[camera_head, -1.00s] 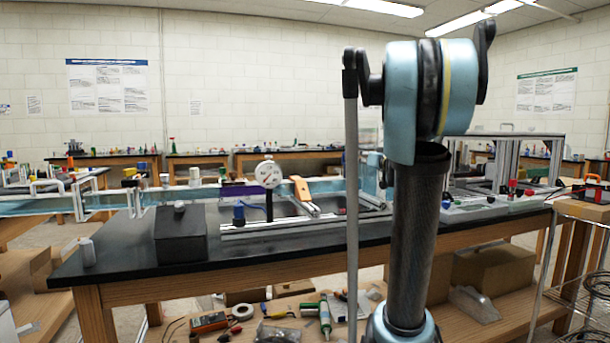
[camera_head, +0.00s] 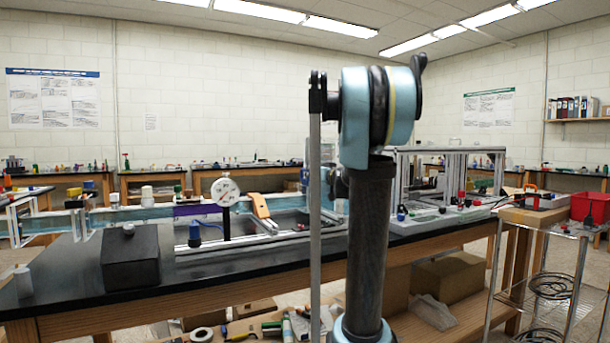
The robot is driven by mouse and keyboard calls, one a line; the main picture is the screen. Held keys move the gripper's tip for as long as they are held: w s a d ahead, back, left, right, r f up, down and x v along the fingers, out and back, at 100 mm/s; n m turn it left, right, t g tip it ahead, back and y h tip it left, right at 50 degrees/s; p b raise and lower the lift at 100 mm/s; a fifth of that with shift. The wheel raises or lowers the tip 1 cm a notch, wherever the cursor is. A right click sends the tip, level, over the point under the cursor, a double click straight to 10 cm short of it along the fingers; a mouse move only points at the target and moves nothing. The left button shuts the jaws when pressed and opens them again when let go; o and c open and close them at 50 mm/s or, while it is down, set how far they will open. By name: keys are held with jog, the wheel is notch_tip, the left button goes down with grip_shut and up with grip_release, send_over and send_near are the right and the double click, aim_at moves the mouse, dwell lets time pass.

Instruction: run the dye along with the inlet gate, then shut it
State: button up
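A long clear flume (camera_head: 150,212) with bluish water runs across the dark bench at the left and passes behind my arm. A purple piece (camera_head: 196,210) sits along it, beside a round white dial gauge (camera_head: 225,191). A small blue-topped item (camera_head: 195,233) stands in front of the flume; I cannot tell whether it holds the dye. An orange lever-like piece (camera_head: 259,205) leans on the metal rails. I cannot pick out the inlet gate for certain. My arm stands upright in the middle and hides part of the bench. My gripper is not visible.
A black box (camera_head: 130,260) and a small white cylinder (camera_head: 23,282) stand on the black bench top (camera_head: 70,275). An aluminium frame (camera_head: 447,160) stands at the right. A wire rack (camera_head: 540,280) and red bin (camera_head: 590,207) are farther right. Boxes and tools fill the lower shelf.

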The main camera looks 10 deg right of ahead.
aim_at(308, 171)
jog(key=shift+x, duration=4)
jog(key=shift+c, duration=0.3)
grip_shut()
